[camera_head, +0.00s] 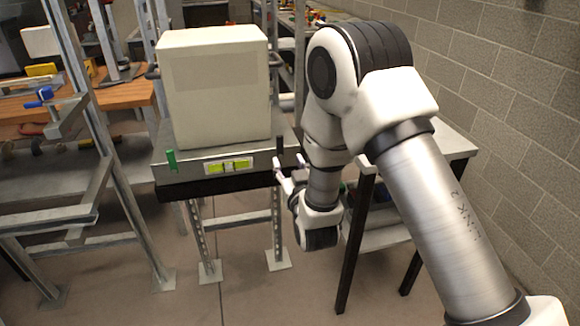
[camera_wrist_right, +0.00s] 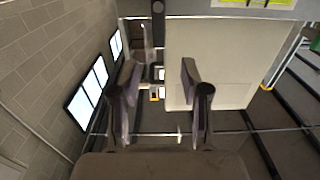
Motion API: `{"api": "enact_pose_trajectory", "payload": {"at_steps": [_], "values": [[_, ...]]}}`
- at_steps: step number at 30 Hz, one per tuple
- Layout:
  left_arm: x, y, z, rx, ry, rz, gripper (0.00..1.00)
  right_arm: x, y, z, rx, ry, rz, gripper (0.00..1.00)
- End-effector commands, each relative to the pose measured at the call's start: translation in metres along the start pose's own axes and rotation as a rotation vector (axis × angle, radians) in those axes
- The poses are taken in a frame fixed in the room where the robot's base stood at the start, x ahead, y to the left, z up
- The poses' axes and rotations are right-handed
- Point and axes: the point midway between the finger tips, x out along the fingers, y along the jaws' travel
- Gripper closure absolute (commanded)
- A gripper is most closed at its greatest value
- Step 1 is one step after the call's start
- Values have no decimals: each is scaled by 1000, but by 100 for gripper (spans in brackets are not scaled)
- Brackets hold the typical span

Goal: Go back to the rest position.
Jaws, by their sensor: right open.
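My right arm comes in from the right in the head view. Its gripper (camera_head: 284,172) is at the front right corner of the grey stand (camera_head: 200,168), partly hidden by my own wrist. In the right wrist view the gripper (camera_wrist_right: 160,95) is open, its two dark fingers apart with nothing between them. A large cream box (camera_head: 215,95) sits upright on the stand, left of the gripper. It also shows in the right wrist view (camera_wrist_right: 235,65), beyond the fingers. I cannot tell whether the gripper touches the stand. My left gripper is not in view.
A side table (camera_head: 450,145) with dark legs stands behind my right arm, beside a grey block wall (camera_head: 500,75). A metal rack (camera_head: 95,100) and a wooden bench (camera_head: 130,95) are on the left. Bare floor (camera_head: 240,290) lies in front of the stand.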

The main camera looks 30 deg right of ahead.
Motion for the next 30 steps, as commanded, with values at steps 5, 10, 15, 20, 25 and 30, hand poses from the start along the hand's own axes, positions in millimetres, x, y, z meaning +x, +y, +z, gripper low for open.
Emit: {"api": "enact_pose_trajectory", "payload": {"at_steps": [5,10,15,20,25,30], "values": [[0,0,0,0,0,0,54,-10,0,0,1,1,1,54],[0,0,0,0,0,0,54,-10,0,0,1,1,1,54],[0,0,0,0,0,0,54,-10,0,0,1,0,1,54],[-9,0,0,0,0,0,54,-14,2,16,-10,-46,1,54],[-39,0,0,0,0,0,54,-65,11,109,-59,-326,-18,54],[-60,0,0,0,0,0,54,-177,21,218,-97,-824,-78,54]]}}
